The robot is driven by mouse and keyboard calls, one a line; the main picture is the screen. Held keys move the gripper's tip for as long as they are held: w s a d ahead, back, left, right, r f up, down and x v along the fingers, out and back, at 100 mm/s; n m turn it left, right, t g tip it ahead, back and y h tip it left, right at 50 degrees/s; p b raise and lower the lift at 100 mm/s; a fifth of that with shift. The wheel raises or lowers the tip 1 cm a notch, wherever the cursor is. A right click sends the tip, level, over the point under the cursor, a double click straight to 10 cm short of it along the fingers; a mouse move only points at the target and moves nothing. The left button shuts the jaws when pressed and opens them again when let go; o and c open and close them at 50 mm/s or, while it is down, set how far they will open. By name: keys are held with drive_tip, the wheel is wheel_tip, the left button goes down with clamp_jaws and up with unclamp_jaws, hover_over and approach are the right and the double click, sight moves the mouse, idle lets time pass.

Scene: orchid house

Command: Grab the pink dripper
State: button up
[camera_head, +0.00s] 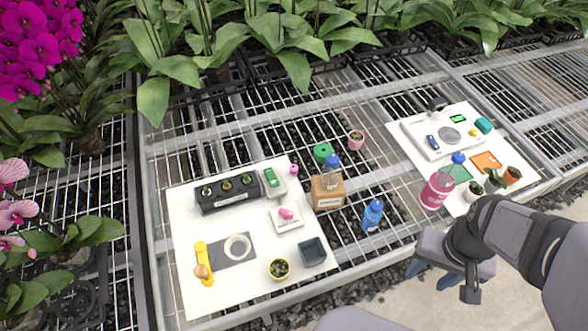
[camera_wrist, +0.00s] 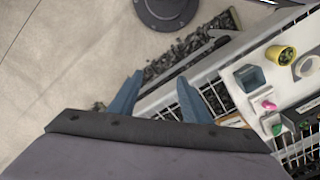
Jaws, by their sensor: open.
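A small pink piece (camera_head: 286,213), which looks like the dripper, lies on a white square dish (camera_head: 289,224) on the left white board. It also shows in the wrist view (camera_wrist: 268,105), at the right. A second small pink thing (camera_head: 294,169) stands behind it by the board's edge; I cannot tell exactly what it is. My gripper (camera_head: 431,277) is at the right front, beyond the bench's front edge, well away from both. In the wrist view its blue fingers (camera_wrist: 158,98) are apart with nothing between them.
The left board (camera_head: 180,220) holds a black pot rack (camera_head: 227,207), a dark square pot (camera_head: 313,252), a yellow pot (camera_head: 279,269) and a yellow tool (camera_head: 203,264). Orchids line the back.

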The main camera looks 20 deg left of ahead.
drive_tip(key=c, duration=0.5)
